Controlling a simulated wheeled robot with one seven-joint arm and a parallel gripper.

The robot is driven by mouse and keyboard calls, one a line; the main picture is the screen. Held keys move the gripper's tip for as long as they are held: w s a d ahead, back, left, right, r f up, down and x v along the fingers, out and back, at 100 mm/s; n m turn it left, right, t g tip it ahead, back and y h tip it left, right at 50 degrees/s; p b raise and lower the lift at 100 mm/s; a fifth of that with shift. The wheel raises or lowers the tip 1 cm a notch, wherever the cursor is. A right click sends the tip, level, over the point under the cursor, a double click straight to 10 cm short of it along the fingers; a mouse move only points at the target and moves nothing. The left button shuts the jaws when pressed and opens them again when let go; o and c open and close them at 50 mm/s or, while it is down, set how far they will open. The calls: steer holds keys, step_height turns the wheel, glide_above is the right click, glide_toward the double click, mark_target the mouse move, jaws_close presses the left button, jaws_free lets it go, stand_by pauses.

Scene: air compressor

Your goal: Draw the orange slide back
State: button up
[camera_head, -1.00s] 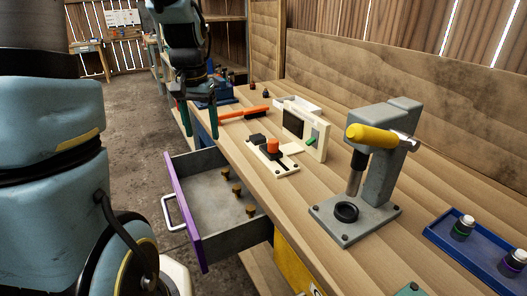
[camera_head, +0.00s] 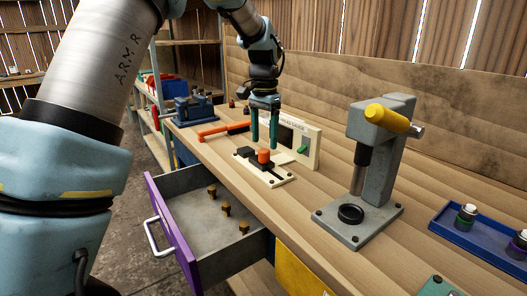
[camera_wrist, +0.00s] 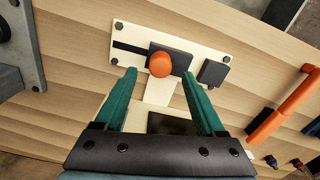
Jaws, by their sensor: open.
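The orange slide knob (camera_head: 264,156) stands upright on a dark carriage on a cream base plate (camera_head: 278,180) with a dark slot, on the workbench. In the wrist view the orange knob (camera_wrist: 160,64) sits on its dark block, just beyond the fingertips and between their lines. A separate dark block (camera_wrist: 212,72) is at one end of the plate. My gripper (camera_head: 264,147) is open, its two green fingers pointing down just behind the knob in the head view. It also shows in the wrist view (camera_wrist: 159,80), with nothing between the fingers.
A cream panel (camera_head: 312,158) with a green lever stands behind the plate. A grey press (camera_head: 380,165) with a yellow handle stands to the right. An orange-handled bar (camera_head: 222,128) lies to the left. The open drawer (camera_head: 185,240) juts out below the bench front.

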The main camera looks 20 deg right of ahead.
mark_target(264, 151)
steer(key=shift+f+p, duration=0.3)
steer(key=shift+f, duration=2.25)
jaws_close()
